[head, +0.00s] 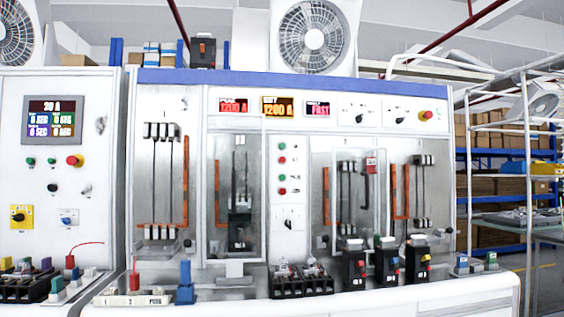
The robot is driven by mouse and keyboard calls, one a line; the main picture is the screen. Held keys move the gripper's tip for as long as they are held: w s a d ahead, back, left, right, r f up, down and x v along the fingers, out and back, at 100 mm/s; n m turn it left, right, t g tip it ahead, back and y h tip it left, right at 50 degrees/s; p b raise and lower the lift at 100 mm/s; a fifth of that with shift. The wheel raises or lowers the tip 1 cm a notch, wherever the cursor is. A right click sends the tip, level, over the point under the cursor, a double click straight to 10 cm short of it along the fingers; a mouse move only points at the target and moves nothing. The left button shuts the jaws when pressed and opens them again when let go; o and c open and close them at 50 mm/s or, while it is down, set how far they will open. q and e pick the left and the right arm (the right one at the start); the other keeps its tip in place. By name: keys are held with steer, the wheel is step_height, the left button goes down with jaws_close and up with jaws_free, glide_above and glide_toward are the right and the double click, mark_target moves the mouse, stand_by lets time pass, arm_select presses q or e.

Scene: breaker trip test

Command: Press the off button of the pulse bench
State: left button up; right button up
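The pulse bench (300,82) is the wide grey-white cabinet with a blue top strip in the middle of the head view. Its displays (278,106) read about 1200 A, 1200 A and FAST. A narrow centre panel (289,240) carries a column of small buttons: green, a red button (282,160), green, and a lower red button (282,191). Their labels are too small to read, so I cannot tell which is the off button. A larger red knob (424,115) sits at the upper right. Neither of my grippers is in view.
A separate cabinet (60,130) with a 20 A display and its own buttons stands at the left. Black breakers (388,262) stand along the bench's front ledge, with a blue block (185,284) to their left. Shelves of boxes (495,188) and a metal rack are at the right.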

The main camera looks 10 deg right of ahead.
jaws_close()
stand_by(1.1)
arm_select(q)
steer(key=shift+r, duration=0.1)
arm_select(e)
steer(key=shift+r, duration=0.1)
arm_select(q)
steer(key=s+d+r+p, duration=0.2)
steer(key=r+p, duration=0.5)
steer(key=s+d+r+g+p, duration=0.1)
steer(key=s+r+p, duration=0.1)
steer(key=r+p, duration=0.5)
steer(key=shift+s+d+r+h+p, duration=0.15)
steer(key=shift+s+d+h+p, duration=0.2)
steer(key=shift+p, duration=0.1)
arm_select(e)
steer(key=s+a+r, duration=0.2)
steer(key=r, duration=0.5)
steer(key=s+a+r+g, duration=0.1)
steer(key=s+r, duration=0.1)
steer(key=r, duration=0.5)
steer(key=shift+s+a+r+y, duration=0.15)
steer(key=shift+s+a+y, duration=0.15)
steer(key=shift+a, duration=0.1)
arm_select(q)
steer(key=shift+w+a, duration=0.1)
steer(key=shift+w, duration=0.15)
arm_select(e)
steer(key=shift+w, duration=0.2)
